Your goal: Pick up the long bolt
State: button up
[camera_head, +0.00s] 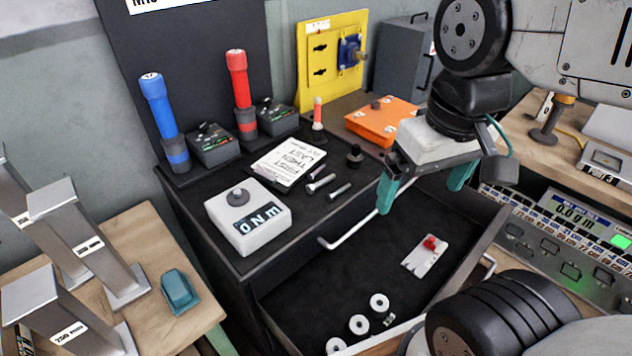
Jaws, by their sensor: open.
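Two metal bolts lie side by side on the black cabinet top, one (321,184) on the left and one (340,191) on the right. A darker small rod (317,172) lies just behind them. They look close in length, so I cannot tell for sure which is the long bolt. My gripper (426,184) has teal fingers spread wide apart. It is open and empty, to the right of the bolts, and appears above the open drawer.
The open drawer (345,270) holds white washers (358,324) and a pale piece with a red part (428,252). A black knob (354,156), paper cards (290,164), a torque meter (247,217) and an orange box (382,122) surround the bolts.

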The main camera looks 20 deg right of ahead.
aim_at(330, 196)
jog(key=k, duration=1.25)
jog(key=z, duration=0.2)
jog(key=i, duration=0.75)
jog(key=z, duration=0.55)
